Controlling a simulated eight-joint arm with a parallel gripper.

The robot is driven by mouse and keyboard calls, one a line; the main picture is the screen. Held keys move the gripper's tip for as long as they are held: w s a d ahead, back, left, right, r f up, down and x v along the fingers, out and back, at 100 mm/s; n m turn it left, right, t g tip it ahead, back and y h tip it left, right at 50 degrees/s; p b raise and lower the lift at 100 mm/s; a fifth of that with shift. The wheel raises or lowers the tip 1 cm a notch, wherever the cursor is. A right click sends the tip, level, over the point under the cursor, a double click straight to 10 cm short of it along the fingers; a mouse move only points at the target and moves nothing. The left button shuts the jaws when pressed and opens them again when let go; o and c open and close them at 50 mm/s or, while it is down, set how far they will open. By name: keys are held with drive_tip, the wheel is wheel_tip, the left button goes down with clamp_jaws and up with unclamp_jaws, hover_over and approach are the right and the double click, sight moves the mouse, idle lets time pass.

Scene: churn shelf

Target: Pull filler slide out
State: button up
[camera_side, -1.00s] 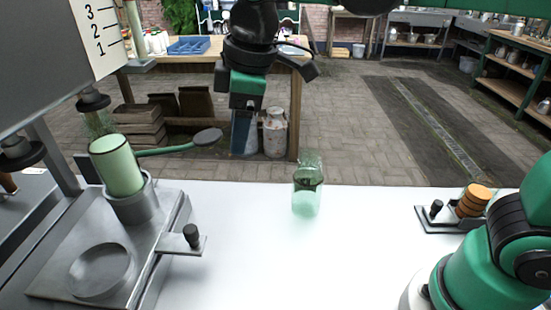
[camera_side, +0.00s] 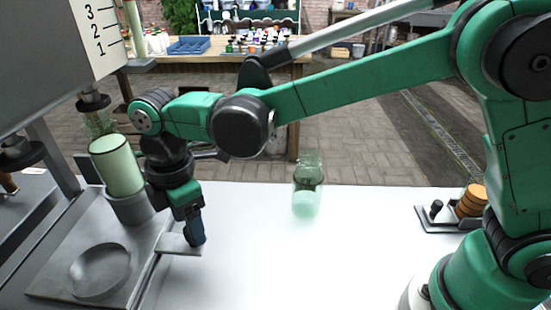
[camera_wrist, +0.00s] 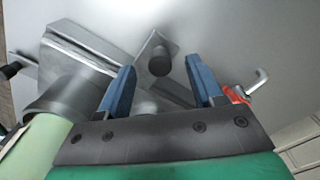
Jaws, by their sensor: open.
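The filler slide shows as a grey metal plate (camera_side: 178,246) sticking out to the right of the filler's base in the side view. Its dark knob is hidden behind my gripper (camera_side: 195,238) there. In the wrist view the knob (camera_wrist: 160,61) stands on the plate (camera_wrist: 151,45), beyond and between the blue fingertips of my gripper (camera_wrist: 163,72). The gripper is open, and I see nothing held in it. The round recess (camera_side: 101,270) in the metal base is empty. A pale green cylinder (camera_side: 118,166) stands in a grey cup (camera_side: 131,205) left of my gripper.
A green glass jar (camera_side: 307,188) stands mid-table. A small holder with orange-brown discs (camera_side: 471,201) is at the right. A grey box with a number scale (camera_side: 97,33) overhangs the filler at the left. The white table (camera_side: 300,260) is clear in front of the jar.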

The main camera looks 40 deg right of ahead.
drive_tip(key=shift+f, duration=0.7)
clamp_jaws()
idle(1.0)
